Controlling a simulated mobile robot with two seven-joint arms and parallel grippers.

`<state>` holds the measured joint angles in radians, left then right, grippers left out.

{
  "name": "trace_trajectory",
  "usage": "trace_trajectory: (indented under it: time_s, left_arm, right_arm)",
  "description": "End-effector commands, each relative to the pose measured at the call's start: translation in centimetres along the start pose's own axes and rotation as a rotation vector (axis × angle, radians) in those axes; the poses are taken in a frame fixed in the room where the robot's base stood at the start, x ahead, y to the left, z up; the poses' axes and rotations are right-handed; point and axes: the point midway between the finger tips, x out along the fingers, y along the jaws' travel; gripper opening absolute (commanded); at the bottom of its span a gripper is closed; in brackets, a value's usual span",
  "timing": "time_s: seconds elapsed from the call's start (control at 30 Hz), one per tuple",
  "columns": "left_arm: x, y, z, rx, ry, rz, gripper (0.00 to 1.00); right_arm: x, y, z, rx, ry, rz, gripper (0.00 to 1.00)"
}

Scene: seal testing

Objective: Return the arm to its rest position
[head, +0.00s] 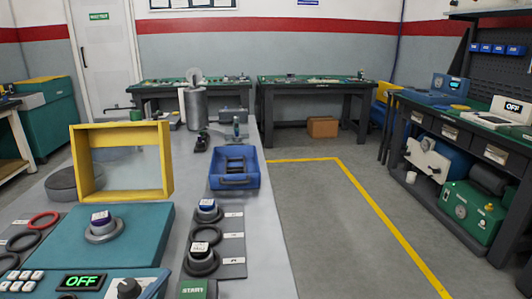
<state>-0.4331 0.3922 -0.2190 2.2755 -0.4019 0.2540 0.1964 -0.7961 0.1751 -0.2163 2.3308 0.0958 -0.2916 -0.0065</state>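Neither of my grippers shows in the head view, and no arm is in sight. On the grey bench (263,255), a teal test machine (130,241) stands at the front left, its display (82,282) reading OFF. A round grey part with a blue and white top (103,228) sits on the machine's flat top. Behind it stands a yellow frame with a clear panel (75,165). Two similar parts, one blue-topped (207,208) and one white-topped (199,250), sit on a dark labelled strip to the right of the machine.
A blue bin (234,182) holding dark items stands farther back on the bench, before a grey cylinder (196,108). A red ring (42,220) lies at left. A green START button (193,289) is at the front. Open floor (330,230) lies right, before a side workbench (450,131).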

Motion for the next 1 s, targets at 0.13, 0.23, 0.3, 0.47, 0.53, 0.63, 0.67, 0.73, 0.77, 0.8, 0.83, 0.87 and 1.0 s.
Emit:
trace_trajectory:
  time_s: [0.13,0.23,0.3,0.47,0.53,0.63,0.67,0.73,0.77,0.8,0.83,0.87,1.0]
  left_arm:
    - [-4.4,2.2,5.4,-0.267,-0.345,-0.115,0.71]
    - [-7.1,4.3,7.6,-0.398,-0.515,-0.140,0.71]
    - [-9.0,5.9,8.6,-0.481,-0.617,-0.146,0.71]
    - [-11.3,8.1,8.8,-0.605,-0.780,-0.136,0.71]
    - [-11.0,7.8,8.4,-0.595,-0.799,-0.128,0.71]
    - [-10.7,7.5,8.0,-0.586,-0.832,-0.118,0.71]
    - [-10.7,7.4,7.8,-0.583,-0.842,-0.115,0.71]
    - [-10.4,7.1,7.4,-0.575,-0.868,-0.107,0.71]
    - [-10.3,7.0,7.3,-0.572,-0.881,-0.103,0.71]
    - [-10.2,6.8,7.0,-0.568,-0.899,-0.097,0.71]
    - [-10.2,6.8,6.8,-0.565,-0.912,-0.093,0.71]
    - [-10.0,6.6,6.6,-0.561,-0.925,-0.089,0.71]
    - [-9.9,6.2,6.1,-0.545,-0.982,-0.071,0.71]
  right_arm:
    - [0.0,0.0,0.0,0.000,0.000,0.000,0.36]
    - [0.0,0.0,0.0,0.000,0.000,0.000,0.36]
    - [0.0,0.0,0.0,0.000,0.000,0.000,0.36]
    - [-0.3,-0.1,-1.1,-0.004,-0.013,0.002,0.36]
    - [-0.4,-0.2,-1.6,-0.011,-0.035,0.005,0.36]
    - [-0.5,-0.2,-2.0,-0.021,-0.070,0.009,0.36]
    - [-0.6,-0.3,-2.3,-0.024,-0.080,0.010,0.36]
    - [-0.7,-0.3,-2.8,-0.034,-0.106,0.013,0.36]
    - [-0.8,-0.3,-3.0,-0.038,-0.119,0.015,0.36]
    - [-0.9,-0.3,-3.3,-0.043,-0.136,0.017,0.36]
    - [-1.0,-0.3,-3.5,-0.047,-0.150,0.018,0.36]
    - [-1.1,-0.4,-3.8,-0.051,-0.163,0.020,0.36]
    - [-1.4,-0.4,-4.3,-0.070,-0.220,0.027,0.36]
